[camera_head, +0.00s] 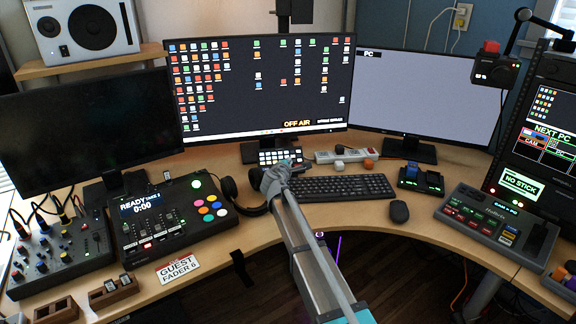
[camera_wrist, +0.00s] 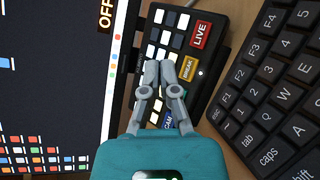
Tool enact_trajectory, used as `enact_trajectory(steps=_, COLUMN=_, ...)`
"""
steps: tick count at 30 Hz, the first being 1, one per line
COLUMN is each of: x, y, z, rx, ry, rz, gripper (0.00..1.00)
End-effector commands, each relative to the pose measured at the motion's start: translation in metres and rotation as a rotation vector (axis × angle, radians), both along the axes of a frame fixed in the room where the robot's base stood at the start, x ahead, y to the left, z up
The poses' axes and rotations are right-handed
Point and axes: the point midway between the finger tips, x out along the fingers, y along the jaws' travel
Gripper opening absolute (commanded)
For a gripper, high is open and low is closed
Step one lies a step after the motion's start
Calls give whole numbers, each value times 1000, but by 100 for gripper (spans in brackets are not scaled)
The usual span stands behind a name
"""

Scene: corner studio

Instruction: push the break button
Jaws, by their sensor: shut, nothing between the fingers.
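The button pad (camera_head: 281,156) is a small black panel standing below the middle monitor. In the wrist view, its yellow BREAK button (camera_wrist: 188,67) lies between the red LIVE button (camera_wrist: 201,35) and lower buttons partly covered by my fingers. My gripper (camera_wrist: 160,66) is shut and empty over the pad. Its fingertips appear just left of the BREAK button, and the right finger borders the button's edge. Whether they touch the pad cannot be told. In the head view, my gripper (camera_head: 275,168) hides the pad's lower part.
A black keyboard (camera_head: 338,188) lies close to the right of my gripper. Headphones (camera_head: 240,196) lie to its left. The middle monitor (camera_head: 262,85) stands behind the pad. A power strip (camera_head: 343,155) and a mouse (camera_head: 399,211) are further right.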

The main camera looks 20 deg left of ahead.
Motion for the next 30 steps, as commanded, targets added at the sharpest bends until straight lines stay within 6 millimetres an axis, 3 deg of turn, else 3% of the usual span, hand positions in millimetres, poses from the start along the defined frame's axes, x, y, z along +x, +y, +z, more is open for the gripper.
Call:
enact_trajectory(steps=10, x=-13, y=-7, z=19, rx=0, ry=0, rz=0, gripper=0)
enact_trajectory(steps=30, x=-13, y=-7, z=19, rx=0, ry=0, rz=0, gripper=0)
